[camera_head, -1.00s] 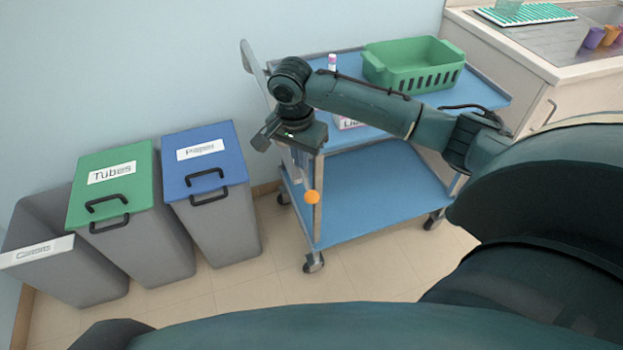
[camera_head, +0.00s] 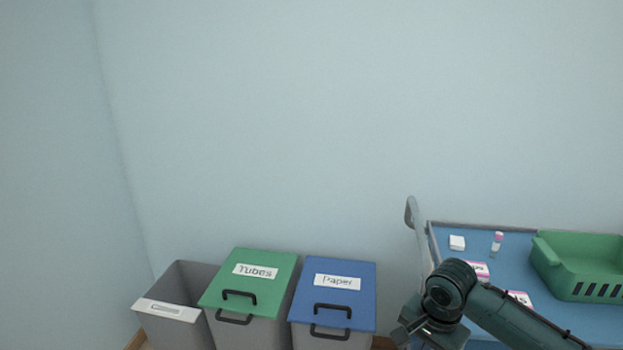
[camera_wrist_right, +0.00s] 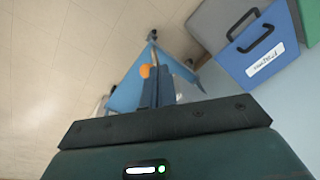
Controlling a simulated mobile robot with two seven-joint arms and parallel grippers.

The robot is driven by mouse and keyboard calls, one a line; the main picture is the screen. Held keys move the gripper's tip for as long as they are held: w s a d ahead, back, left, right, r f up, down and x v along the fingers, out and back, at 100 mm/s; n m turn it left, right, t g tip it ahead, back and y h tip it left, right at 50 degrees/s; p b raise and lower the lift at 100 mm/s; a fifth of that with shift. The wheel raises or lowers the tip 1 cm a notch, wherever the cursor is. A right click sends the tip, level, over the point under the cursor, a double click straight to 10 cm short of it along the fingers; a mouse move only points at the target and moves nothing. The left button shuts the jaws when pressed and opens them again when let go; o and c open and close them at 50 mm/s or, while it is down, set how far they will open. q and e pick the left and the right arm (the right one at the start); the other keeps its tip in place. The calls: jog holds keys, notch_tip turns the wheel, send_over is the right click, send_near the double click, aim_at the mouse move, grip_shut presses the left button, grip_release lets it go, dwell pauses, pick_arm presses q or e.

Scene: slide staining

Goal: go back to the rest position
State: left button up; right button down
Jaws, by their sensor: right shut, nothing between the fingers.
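My right arm comes in from the lower right in the head view, in front of the cart. Its wrist (camera_head: 440,300) is at the bottom edge and the fingers are cut off below. In the right wrist view my right gripper (camera_wrist_right: 156,85) is shut, with nothing seen held in it. A small orange round spot (camera_wrist_right: 145,71) shows by the fingertips; I cannot tell what it is. My left gripper is not in view.
A blue cart (camera_head: 457,263) at the right holds a green basket (camera_head: 580,277), a small tube (camera_head: 497,242) and a white block (camera_head: 457,242). An open grey bin (camera_head: 180,285), a green-lidded bin (camera_head: 262,262) and a blue-lidded bin (camera_head: 350,300) stand along the wall.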

jog(key=s+a+f+n+t+y+p, duration=0.1)
jog(key=s+a+f+n+t+y, duration=0.1)
jog(key=s+a+f+n, duration=0.3)
jog(key=s+a+f+n+t+y+p, duration=0.1)
jog(key=s+a+f+n+t+y, duration=0.25)
jog(key=a, duration=0.45)
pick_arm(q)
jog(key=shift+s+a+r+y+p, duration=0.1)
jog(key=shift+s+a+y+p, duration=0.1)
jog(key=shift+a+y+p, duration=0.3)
pick_arm(e)
jog(key=s+d+n+t+h, duration=0.2)
jog(key=s+d+n+t, duration=0.2)
jog(key=s, duration=0.5)
jog(key=shift+n, duration=0.45)
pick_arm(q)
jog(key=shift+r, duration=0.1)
pick_arm(e)
jog(key=shift+r, duration=0.1)
jog(key=c, duration=2.1)
grip_release()
jog(key=shift+c, duration=0.2)
